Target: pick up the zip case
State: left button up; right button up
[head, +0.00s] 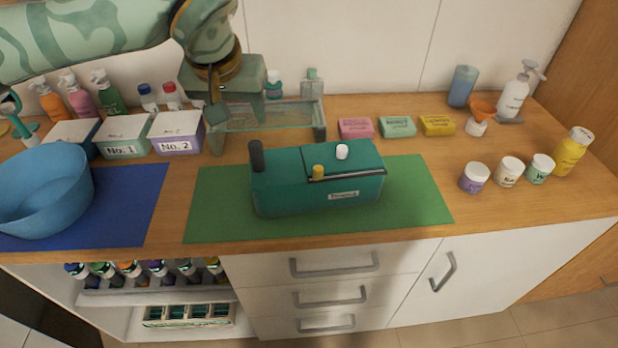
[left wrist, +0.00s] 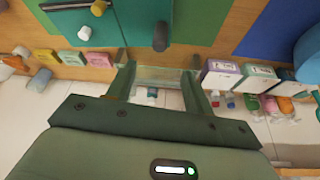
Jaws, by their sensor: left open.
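The zip case (head: 290,190) is a teal, boxy case with a dark zip line and a small pale front label. It stands on a green mat (head: 420,200) in the middle of the counter. A dark upright cylinder, a gold knob and a white knob show at its top. It also shows at the top of the left wrist view (left wrist: 82,22), partly cut off. My left gripper (head: 268,138) is open behind the case, its fingers spread wide and apart from it. In the left wrist view the gripper (left wrist: 160,72) holds nothing. My right gripper is not in view.
A clear glass-like tray (head: 262,117) shows between my fingers. Labelled boxes (head: 176,130) and a blue bowl (head: 45,190) stand left. Pink, green and yellow soap packs (head: 397,127) stand behind right, several jars (head: 508,172) at right. The mat's right part is clear.

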aim_at(257, 153)
pick_arm(q)
jog(key=b+x, duration=0.1)
jog(key=x, duration=1)
jog(key=shift+s+b, duration=0.15)
jog(key=shift+b, duration=0.15)
jog(key=b+x, duration=0.1)
jog(key=x, duration=0.4)
jog(key=shift+f, duration=0.15)
jog(key=shift+s, duration=0.1)
grip_shut()
